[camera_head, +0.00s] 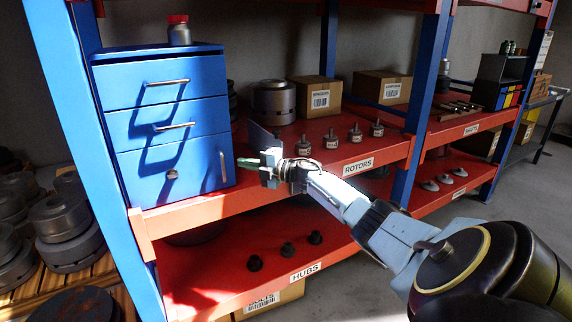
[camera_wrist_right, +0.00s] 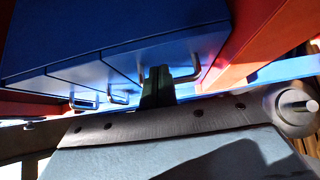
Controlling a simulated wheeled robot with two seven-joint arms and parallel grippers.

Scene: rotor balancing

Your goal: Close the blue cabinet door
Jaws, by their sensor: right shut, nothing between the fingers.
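The blue cabinet (camera_head: 160,58) stands on the upper red shelf at the left, with two drawers above a lower door. The blue door (camera_head: 200,168) has a vertical handle (camera_head: 222,167) near its right edge and looks flush or nearly flush with the front. My right gripper (camera_head: 244,163) is shut and empty, just right of the door handle. In the right wrist view, its dark fingers (camera_wrist_right: 157,85) overlap the door near the handle (camera_wrist_right: 188,74); I cannot tell whether they touch. My left gripper is not in view.
A red-capped jar (camera_head: 179,31) stands on the cabinet. A large grey rotor (camera_head: 273,103), several small rotors and a cardboard box (camera_head: 316,96) stand right of it on the shelf. A blue upright (camera_head: 85,130) rises at the cabinet's left. Dark hubs (camera_head: 287,248) sit below.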

